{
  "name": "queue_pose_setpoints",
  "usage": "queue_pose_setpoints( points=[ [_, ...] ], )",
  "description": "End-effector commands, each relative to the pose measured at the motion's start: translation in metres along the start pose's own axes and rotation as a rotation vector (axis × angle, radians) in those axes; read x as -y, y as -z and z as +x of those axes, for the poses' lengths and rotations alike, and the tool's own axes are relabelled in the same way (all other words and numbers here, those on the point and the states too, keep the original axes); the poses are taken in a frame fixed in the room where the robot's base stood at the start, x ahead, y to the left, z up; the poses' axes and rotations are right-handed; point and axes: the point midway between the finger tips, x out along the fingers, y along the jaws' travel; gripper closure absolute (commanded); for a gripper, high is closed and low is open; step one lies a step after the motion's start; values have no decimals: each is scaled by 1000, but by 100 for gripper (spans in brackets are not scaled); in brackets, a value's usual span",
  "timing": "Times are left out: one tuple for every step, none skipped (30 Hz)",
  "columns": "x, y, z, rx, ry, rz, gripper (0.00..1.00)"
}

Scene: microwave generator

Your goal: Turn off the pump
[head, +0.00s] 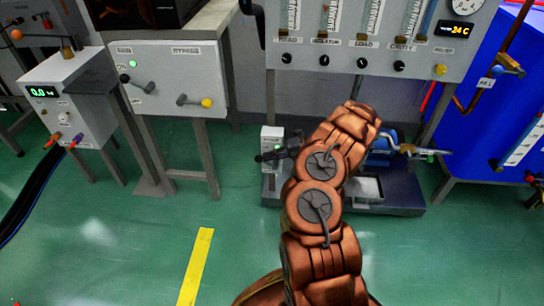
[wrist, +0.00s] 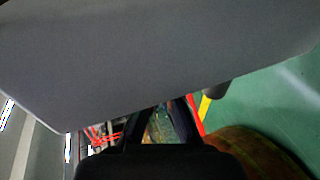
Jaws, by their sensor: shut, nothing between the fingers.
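The pump (head: 380,152) is a blue unit on a dark base under the central panel, partly hidden by my arm. A small light-grey box (head: 271,135) with a green spot stands at its left. A dark shape crosses the box's front; I cannot tell whether it is a handle or part of my gripper. My gripper (wrist: 163,122) shows as dark fingers at the bottom of the wrist view, shut and empty. A large grey surface (wrist: 160,60) fills the top of that view, very close; I cannot tell whether the gripper touches it.
The panel (head: 370,42) with gauges and black knobs hangs above the pump. A lever box (head: 165,80) and a display box (head: 65,100) stand at left. A blue cabinet (head: 480,130) is at right. Green floor (head: 110,235) with a yellow stripe (head: 195,265) is clear at front left.

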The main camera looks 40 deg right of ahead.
Motion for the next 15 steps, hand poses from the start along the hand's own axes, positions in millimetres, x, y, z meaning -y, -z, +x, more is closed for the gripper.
queue_pose_setpoints(
  points=[
    [0,0,0,0,0,0,100],
    [0,0,0,0,0,0,100],
    [0,0,0,0,0,0,100],
    [0,0,0,0,0,0,100],
    [-1,0,0,0,0,1,100],
    [-1,0,0,-1,0,1,100],
    [-2,0,0,-1,0,1,100],
    [-2,0,1,-1,0,1,100],
    [-2,0,1,-1,0,2,100],
    [-3,0,2,-1,0,3,100],
    [-3,0,3,-1,0,3,100],
    [-3,0,4,-2,0,4,100],
    [-2,0,4,-3,1,4,100],
    [-2,0,5,-3,1,3,100],
    [-2,0,6,-3,0,3,100]
  ],
)
